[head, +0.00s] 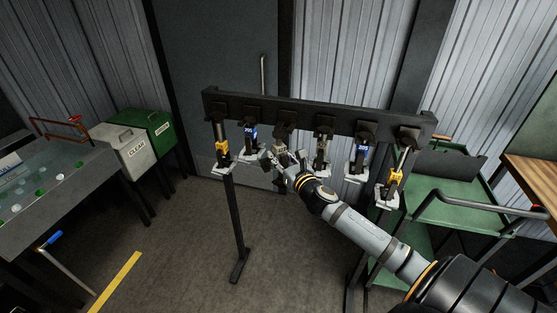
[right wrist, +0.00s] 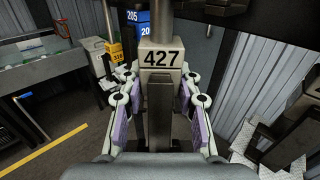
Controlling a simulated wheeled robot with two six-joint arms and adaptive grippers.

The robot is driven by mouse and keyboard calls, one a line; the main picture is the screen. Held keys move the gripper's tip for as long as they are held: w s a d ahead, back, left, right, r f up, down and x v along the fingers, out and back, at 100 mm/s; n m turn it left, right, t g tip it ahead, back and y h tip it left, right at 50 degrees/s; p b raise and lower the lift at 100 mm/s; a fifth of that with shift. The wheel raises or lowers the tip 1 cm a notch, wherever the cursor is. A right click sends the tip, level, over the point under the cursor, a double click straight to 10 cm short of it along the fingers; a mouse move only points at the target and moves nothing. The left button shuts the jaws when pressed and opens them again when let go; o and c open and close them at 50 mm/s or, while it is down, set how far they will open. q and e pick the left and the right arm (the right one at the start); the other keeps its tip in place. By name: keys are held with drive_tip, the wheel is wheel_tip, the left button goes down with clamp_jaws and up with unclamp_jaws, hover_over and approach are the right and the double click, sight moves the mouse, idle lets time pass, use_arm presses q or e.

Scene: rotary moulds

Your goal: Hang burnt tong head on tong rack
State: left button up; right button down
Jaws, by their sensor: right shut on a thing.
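The tong rack (head: 305,115) is a dark crossbar on legs with several hook blocks. My right gripper (head: 284,160) is at the third block from the left, shut on a grey tong head (head: 284,124). I cannot make out burn marks. My left gripper is not in view.
Other tong heads hang close on both sides: yellow (head: 222,148), blue (head: 250,134), grey (head: 321,148), blue (head: 361,155) and yellow (head: 395,178). A green cart (head: 455,205) stands right. A white CLEAR bin (head: 128,150) and green bin (head: 153,128) stand left. Open floor lies front left.

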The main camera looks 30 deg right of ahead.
sight(284, 147)
drive_tip(key=shift+w+d+r, duration=0.1)
drive_tip(key=shift+w+d, duration=0.15)
idle(0.4)
drive_tip(key=shift+w+d, duration=0.25)
drive_tip(key=shift+d, duration=0.05)
drive_tip(key=shift+w+d, duration=0.35)
drive_tip(key=shift+d, duration=0.1)
drive_tip(key=shift+w+d+p, duration=0.75)
drive_tip(key=shift+d, duration=0.1)
drive_tip(key=shift+w+d+p, duration=0.7)
drive_tip(key=shift+d, duration=0.1)
drive_tip(key=shift+w+d, duration=0.15)
drive_tip(key=shift+d, duration=0.05)
drive_tip(key=shift+f, duration=0.35)
idle(0.3)
